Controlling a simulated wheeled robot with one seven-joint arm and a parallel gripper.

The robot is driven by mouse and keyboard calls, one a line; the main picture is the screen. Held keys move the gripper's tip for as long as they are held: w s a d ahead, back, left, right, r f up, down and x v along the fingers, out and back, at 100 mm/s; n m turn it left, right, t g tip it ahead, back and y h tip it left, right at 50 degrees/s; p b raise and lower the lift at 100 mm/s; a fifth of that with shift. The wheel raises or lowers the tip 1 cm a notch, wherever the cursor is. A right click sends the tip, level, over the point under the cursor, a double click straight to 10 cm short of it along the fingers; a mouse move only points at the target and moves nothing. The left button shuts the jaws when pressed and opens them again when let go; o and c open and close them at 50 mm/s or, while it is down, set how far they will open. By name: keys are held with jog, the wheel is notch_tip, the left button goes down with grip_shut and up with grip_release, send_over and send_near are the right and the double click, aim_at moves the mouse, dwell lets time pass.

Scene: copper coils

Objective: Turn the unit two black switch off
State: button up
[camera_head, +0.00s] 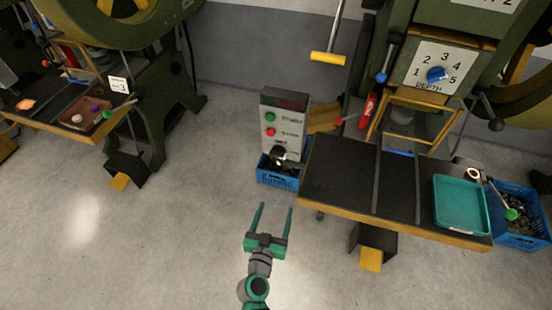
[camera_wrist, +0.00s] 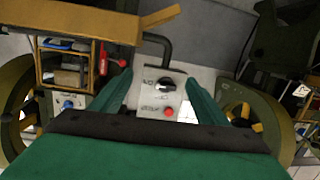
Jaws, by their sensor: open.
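A grey control box (camera_head: 268,146) stands left of the green machine whose top sign ends in 2. It has a green button, a red button, and a black rotary switch (camera_head: 278,152) low on its face. In the wrist view the box face (camera_wrist: 150,100) appears between the fingers, with the black switch (camera_wrist: 167,84) and a red button (camera_wrist: 169,112). The switch's setting is too small to read. My gripper (camera_head: 275,207) is open and empty, in front of and below the box in the head view, apart from the switch.
A blue crate (camera_head: 270,178) sits at the foot of the box, close to the switch. A dark worktable (camera_head: 340,170) with a wooden edge and a teal tray (camera_head: 462,203) stands to the right. Another green machine (camera_head: 165,90) is at the left. The floor between is clear.

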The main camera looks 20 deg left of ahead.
jog(key=m+t+h, duration=0.1)
jog(key=t, duration=0.1)
send_near(277, 157)
jog(key=w, duration=0.9)
jog(key=shift+r, duration=0.15)
jog(key=shift+c, duration=0.3)
jog(key=c, duration=1)
